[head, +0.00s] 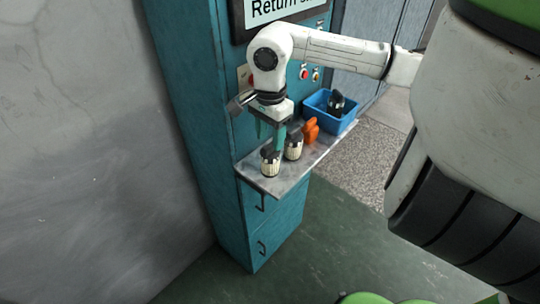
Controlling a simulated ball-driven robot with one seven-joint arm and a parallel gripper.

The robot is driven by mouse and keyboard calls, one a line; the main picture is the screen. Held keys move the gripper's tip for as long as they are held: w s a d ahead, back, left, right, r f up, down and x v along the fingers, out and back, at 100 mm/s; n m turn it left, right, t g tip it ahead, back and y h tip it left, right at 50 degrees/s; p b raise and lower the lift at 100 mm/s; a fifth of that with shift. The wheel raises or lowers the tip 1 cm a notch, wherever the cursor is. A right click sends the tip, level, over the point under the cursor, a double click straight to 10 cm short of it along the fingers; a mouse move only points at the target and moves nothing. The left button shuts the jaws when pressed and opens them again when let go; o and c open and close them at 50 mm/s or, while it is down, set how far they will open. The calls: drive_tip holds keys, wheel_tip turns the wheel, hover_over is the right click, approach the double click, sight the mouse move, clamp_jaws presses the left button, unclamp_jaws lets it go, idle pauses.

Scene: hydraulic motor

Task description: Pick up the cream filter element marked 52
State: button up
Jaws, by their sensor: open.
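Two cream filter elements with dark tops stand upright on the grey shelf (277,184). One is at the front left (271,169); the other is just behind it to the right (293,153). No number can be read on either, so I cannot tell which is marked 52. My gripper (269,142) points down with its teal fingers open, just above and around the top of the front left element. I cannot tell whether a finger touches it. One finger hangs between the two elements.
Orange objects (311,131) stand right of the elements. A blue bin (344,125) with a dark part (337,102) inside is at the shelf's far right end. The teal cabinet (195,110) rises behind, with buttons and a sign. The shelf's front edge is clear.

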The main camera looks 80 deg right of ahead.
drive_tip(key=shift+f, duration=0.55)
clamp_jaws()
